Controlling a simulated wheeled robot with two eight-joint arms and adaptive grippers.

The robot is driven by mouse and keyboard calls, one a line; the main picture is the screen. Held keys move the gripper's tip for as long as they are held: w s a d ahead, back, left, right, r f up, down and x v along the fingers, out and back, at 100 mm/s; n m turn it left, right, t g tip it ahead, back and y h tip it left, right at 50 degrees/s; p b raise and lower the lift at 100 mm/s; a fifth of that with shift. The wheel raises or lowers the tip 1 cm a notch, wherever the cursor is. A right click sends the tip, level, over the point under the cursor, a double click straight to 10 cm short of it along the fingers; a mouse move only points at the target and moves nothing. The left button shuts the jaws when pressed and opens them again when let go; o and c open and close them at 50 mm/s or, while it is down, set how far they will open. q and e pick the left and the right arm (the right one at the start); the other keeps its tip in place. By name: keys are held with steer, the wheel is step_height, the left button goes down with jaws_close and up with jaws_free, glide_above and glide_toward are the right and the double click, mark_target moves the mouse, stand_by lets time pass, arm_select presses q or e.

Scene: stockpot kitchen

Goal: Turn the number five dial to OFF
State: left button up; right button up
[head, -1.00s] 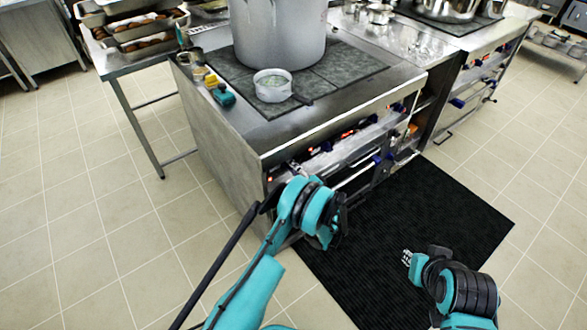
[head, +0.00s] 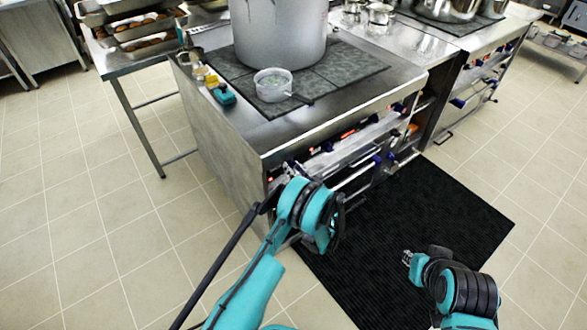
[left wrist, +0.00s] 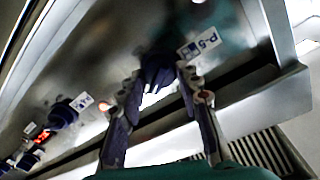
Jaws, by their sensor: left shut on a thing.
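The number five dial (left wrist: 158,70) is a dark blue knob on the steel stove front, beside a white tag (left wrist: 203,43) that appears to read P-5. In the left wrist view my left gripper (left wrist: 160,85) has one finger on each side of this dial and is shut on it. The dial's pointer is hidden or too blurred to read. In the head view my left gripper (head: 290,170) is at the near left end of the stove front, partly hidden by its wrist. My right gripper (head: 407,257) is over the black mat, away from the stove; its fingers are too small to judge.
Other blue dials (left wrist: 63,112) and red lights line the stove front, with a handrail (head: 355,175) along it. A large stockpot (head: 278,35) and a small saucepan (head: 272,88) stand on the stove top. The black floor mat (head: 440,200) is clear.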

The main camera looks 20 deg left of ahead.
arm_select(q)
steer(key=n, duration=0.5)
steer(key=shift+f+n, duration=0.1)
steer(key=shift+n, duration=0.2)
steer(key=n, duration=0.6)
steer(key=shift+y, duration=0.3)
steer(key=shift+n, duration=0.3)
steer(key=o, duration=1.2)
steer(key=shift+f, duration=0.1)
steer(key=shift+c, duration=0.2)
steer(key=v, duration=0.7)
steer(key=shift+s+d, duration=0.15)
steer(key=shift+s, duration=0.05)
